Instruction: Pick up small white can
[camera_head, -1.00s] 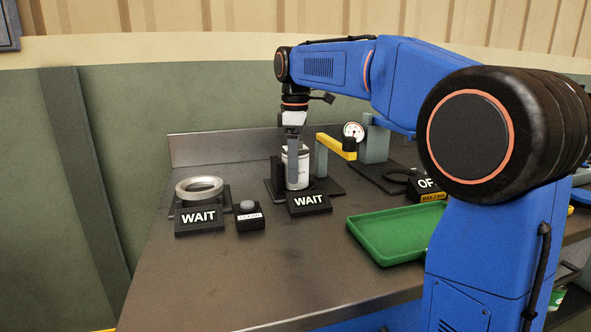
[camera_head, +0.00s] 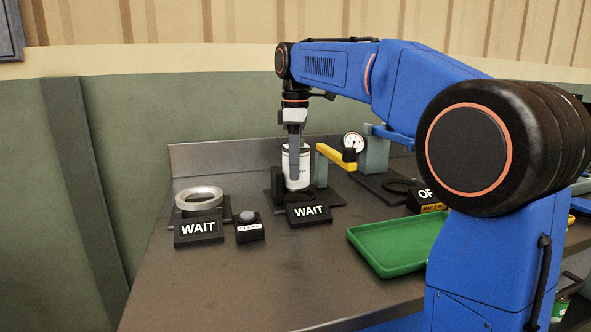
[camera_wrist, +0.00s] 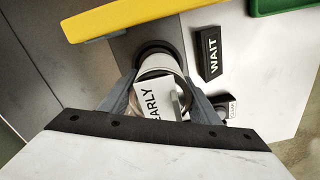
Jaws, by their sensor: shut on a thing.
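The small white can (camera_head: 303,168) stands upright at the black fixture behind a "WAIT" sign in the head view. My gripper (camera_head: 294,170) points down over it and is shut on it. In the wrist view my gripper's fingers (camera_wrist: 160,103) lie on either side of the can (camera_wrist: 160,66). The can's top carries a white label reading "EARLY", and part of its rim shows. Whether its base still touches the fixture cannot be told.
A yellow arm (camera_head: 335,158) sits close to the can's right, near a gauge (camera_head: 353,142). A "WAIT" sign (camera_head: 309,211) stands in front. A metal ring (camera_head: 198,198) and a button box (camera_head: 249,227) are left. A green tray (camera_head: 395,244) lies front right.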

